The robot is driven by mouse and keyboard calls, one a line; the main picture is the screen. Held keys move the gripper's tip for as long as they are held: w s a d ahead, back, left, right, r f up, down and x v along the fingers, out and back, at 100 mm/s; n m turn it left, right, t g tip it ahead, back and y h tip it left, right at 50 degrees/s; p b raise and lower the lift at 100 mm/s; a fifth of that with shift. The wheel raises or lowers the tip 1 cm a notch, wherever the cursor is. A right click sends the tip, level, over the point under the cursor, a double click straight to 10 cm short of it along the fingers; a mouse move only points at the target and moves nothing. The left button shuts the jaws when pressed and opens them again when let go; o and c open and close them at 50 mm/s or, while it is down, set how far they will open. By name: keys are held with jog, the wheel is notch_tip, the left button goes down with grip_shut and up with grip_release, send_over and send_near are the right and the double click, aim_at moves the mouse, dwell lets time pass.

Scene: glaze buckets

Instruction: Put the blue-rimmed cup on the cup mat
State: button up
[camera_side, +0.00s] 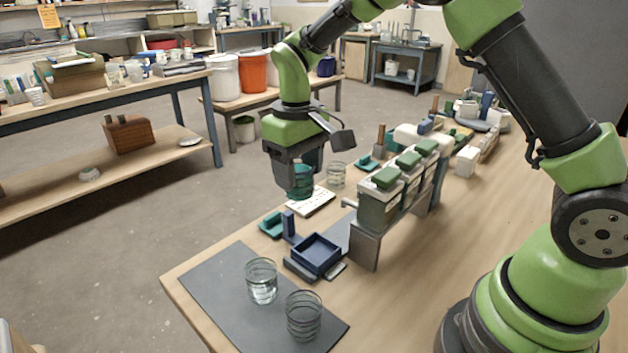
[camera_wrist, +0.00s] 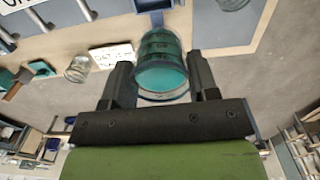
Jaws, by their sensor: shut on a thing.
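My gripper (camera_side: 300,172) is shut on a clear cup (camera_side: 300,187) with teal contents, held above the table near a white lettered card. The dark grey mat (camera_side: 222,297) lies at the table's front left corner. A clear cup (camera_side: 262,281) and a second clear cup (camera_side: 304,316) stand upright on it. The mat (camera_wrist: 222,28) also shows at the top of the wrist view.
A navy square tray (camera_side: 316,254) stands between the mat and the white card (camera_side: 311,202). A raised rack of green-lidded containers (camera_side: 380,205) stands to the right. Another clear glass (camera_side: 336,175) is behind the held cup. The mat's left part is bare.

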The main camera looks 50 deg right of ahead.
jog(key=shift+w+a, duration=3.85)
jog(key=shift+a, duration=1.5)
jog(key=shift+f, duration=6.6)
jog(key=shift+f, duration=0.3)
jog(key=o, duration=0.8)
notch_tip(320, 180, up, 7)
